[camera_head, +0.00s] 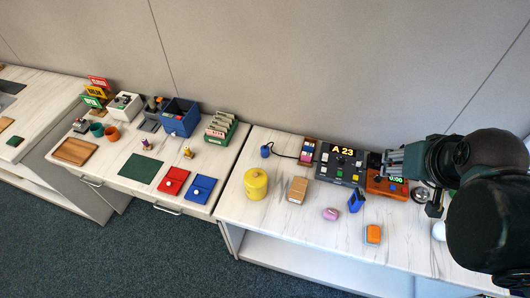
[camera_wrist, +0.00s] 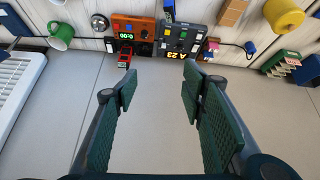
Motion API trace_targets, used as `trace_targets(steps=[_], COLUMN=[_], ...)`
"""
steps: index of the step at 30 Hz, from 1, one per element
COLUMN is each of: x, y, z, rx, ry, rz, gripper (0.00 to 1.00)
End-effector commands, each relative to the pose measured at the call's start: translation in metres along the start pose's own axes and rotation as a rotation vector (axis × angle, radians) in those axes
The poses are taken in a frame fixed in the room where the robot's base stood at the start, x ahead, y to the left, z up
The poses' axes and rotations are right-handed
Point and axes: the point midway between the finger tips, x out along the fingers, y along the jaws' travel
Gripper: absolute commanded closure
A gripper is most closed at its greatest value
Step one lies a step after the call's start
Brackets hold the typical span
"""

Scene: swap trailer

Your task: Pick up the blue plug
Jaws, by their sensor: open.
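The blue plug (camera_head: 265,151) is a small dark-blue piece at the end of a black cord, on the back left of the right-hand table in the head view. It also shows in the wrist view (camera_wrist: 250,47), small, toward the upper right. My gripper (camera_head: 393,162) is over the right part of the table, well to the right of the plug. In the wrist view my gripper (camera_wrist: 158,92) is open and empty, its two green pads wide apart, with grey wall between them.
A yellow canister (camera_head: 256,184) and a tan block (camera_head: 297,189) stand in front of the plug. The table's left front is clear.

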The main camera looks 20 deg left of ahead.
Motion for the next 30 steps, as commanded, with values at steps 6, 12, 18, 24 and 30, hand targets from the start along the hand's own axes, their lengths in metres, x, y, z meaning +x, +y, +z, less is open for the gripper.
trace_targets(steps=[6,12,18,24,30], x=[0.015,0.031,0.05,0.07,0.093], y=[-0.019,-0.037,-0.058,-0.081,-0.106], z=[-0.024,-0.044,-0.061,-0.078,-0.092], rx=[-0.1,-0.193,-0.287,-0.383,-0.478], ry=[-0.039,-0.076,-0.111,-0.145,-0.177], rz=[-0.026,-0.051,-0.076,-0.103,-0.13], gripper=[0.59,0.59,0.59,0.59,0.59])
